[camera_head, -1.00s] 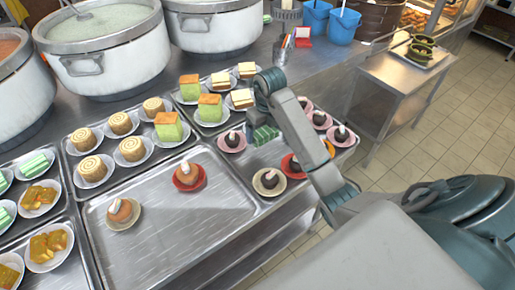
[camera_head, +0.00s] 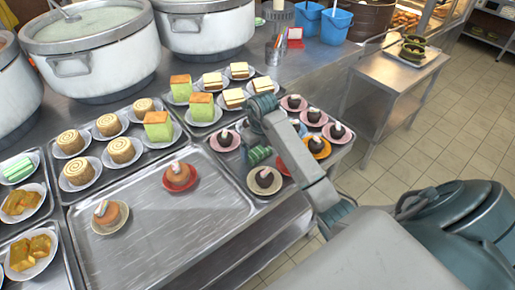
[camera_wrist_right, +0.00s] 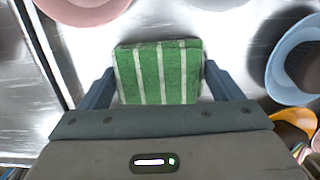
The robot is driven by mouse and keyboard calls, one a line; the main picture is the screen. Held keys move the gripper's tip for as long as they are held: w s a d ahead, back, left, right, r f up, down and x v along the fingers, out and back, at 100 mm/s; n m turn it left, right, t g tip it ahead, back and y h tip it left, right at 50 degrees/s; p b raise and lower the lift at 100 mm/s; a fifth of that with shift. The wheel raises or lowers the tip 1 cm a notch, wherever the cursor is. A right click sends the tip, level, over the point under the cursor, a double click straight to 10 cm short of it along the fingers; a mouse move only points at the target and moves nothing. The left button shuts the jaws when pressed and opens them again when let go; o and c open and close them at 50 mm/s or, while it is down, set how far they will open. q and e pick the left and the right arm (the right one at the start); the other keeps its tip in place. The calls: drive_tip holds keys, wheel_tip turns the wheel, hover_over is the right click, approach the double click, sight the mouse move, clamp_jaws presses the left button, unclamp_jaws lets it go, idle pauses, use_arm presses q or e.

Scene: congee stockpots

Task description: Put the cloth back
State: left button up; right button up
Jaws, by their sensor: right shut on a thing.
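The cloth (camera_head: 259,155) is a folded green pad with white stripes, and the wrist view shows it clearly (camera_wrist_right: 158,72). My right gripper (camera_wrist_right: 157,88) is shut on it, with one dark finger at each side. In the head view the gripper (camera_head: 260,140) reaches down over the right dessert tray (camera_head: 241,176), and my arm hides part of the cloth. The cloth is low among the plates; I cannot tell whether it touches the tray. My left gripper is not in view.
A dark dessert on a cream plate (camera_head: 264,180) is just in front of the cloth, and a pink plate (camera_head: 224,141) is at its left. Several more plates stand to the right. The middle tray (camera_head: 150,235) has bare room. Large pots (camera_head: 88,45) stand behind.

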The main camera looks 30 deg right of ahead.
drive_tip(key=shift+f, duration=0.15)
drive_tip(key=o, duration=0.8)
drive_tip(key=shift+c, duration=0.2)
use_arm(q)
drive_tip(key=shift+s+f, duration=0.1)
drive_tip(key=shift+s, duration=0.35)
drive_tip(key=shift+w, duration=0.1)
